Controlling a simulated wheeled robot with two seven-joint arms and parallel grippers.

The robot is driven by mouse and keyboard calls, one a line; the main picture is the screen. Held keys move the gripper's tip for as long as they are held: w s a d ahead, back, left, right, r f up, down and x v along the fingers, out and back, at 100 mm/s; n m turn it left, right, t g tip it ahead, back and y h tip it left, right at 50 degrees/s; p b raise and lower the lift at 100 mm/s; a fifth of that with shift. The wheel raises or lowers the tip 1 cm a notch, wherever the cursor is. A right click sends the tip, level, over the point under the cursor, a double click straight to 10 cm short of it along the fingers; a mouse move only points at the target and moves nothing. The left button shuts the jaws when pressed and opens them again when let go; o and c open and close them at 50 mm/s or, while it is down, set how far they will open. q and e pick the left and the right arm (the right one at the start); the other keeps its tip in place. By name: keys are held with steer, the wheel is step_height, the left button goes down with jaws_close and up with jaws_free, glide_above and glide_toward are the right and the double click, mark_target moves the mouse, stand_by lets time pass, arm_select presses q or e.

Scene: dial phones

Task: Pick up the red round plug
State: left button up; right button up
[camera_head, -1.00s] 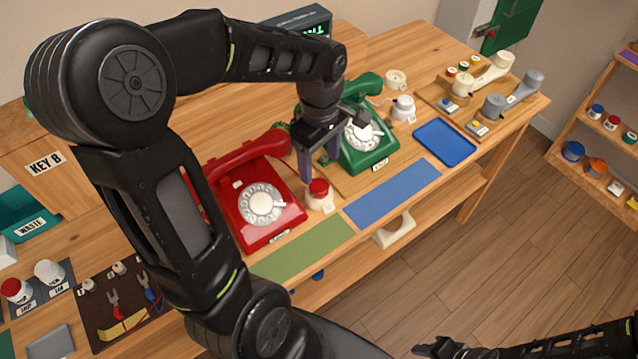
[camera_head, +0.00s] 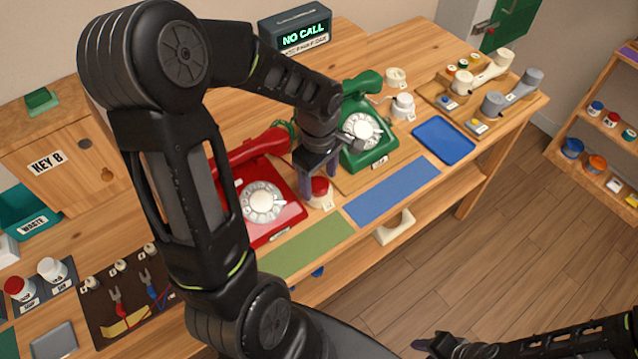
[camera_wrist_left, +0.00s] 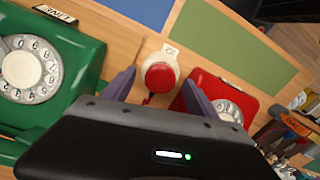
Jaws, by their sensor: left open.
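The red round plug (camera_head: 320,187) sits upright on a white base between the red phone (camera_head: 285,211) and the green phone (camera_head: 377,150). In the left wrist view the plug (camera_wrist_left: 159,77) shows as a red disc on a white tagged base. My left gripper (camera_head: 318,172) points down over the plug, its fingers apart. In the left wrist view the open fingers (camera_wrist_left: 160,92) stand on either side of the plug, and nothing is held. Whether the fingers touch the plug cannot be told. My right gripper (camera_head: 432,345) is at the bottom edge, partly cut off.
A green mat (camera_head: 305,246) and a blue mat (camera_head: 392,191) lie in front of the phones. A blue tray (camera_head: 443,139) is to the right. A NO CALL display (camera_head: 303,38) stands behind. The red phone's handset is close to my left gripper.

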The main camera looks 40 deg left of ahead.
mark_target(319, 183)
arm_select(q)
steer(key=shift+f, duration=0.3)
stand_by(0.4)
steer(key=c, duration=1.3)
steer(key=shift+r, duration=0.15)
step_height(319, 183, up, 10)
steer(key=shift+f+b, duration=0.1)
steer(key=shift+b, duration=0.25)
